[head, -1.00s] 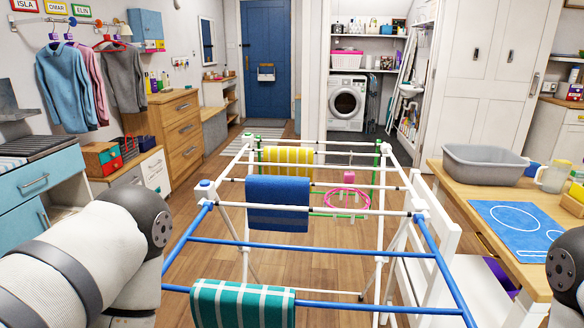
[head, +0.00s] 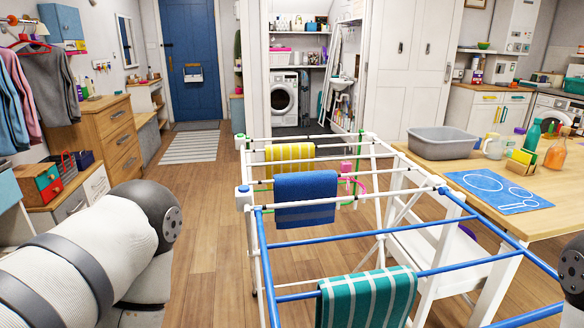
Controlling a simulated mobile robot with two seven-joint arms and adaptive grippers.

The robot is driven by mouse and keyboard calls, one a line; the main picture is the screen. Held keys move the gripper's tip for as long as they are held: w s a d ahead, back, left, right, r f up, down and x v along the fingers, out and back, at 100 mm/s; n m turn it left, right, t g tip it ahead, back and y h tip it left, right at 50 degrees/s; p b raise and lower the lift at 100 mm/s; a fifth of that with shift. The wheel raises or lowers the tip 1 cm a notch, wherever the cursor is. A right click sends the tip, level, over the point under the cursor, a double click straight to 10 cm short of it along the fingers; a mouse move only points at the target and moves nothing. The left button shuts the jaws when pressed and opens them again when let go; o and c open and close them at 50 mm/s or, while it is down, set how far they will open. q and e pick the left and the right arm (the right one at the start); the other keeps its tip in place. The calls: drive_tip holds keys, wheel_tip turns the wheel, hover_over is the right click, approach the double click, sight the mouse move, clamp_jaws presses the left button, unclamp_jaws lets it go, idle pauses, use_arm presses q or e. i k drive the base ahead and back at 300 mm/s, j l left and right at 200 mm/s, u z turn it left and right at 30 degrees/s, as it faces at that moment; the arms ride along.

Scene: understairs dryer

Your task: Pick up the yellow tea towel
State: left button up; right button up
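The yellow tea towel (head: 291,156) with pale stripes hangs over a far rail of the white and blue drying rack (head: 268,268), in the head view. A blue towel (head: 306,197) hangs on a nearer rail and stands in front of part of the yellow one's lower area. A green towel with white stripes (head: 366,298) hangs on the nearest blue rails. Parts of my arms show at the lower left and the right edge. Neither of my grippers is in view.
A wooden table (head: 480,205) at the right holds a grey basin (head: 442,143), a blue mat (head: 498,190) and several bottles. A white chair (head: 428,262) stands by the rack. Wooden drawers (head: 112,140) line the left. Floor (head: 200,215) left of the rack is clear.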

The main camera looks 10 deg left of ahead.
sight(302, 151)
drive_tip(key=j+z, duration=0.25)
drive_tip(key=j, duration=0.25)
drive_tip(key=k+j+z, duration=0.2)
drive_tip(key=j, duration=0.3)
drive_tip(key=j+z, duration=0.25)
drive_tip(key=j, duration=0.25)
drive_tip(key=j+z, duration=0.35)
drive_tip(key=j, duration=0.4)
drive_tip(key=j+z, duration=0.35)
drive_tip(key=j, duration=0.4)
